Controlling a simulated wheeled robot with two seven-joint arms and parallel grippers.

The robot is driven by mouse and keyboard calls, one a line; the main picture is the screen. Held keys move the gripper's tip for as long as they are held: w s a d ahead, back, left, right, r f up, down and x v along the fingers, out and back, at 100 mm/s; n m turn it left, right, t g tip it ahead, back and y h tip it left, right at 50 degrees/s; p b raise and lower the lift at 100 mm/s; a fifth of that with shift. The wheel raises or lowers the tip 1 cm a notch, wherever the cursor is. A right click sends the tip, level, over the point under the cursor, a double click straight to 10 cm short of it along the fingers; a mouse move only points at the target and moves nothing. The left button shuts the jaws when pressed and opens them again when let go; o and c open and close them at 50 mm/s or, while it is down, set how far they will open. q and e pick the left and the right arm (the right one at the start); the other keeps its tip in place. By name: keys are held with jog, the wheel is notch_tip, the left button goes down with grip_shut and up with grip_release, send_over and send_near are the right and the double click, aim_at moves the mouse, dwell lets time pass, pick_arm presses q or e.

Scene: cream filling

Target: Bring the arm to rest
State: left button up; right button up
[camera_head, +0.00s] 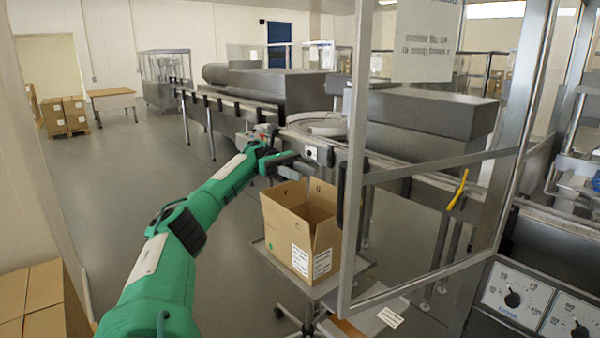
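My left arm is green and stretches from the bottom left toward the middle of the head view. Its dark gripper (284,160) is at the far end, above and behind the open cardboard box, near the conveyor edge. It is small and seen from behind, so I cannot tell whether its fingers are open or shut or whether they hold anything. My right arm and gripper are not in view.
An open cardboard box (283,240) stands on a small wheeled stand (345,283). Conveyor machinery (235,103) runs behind.

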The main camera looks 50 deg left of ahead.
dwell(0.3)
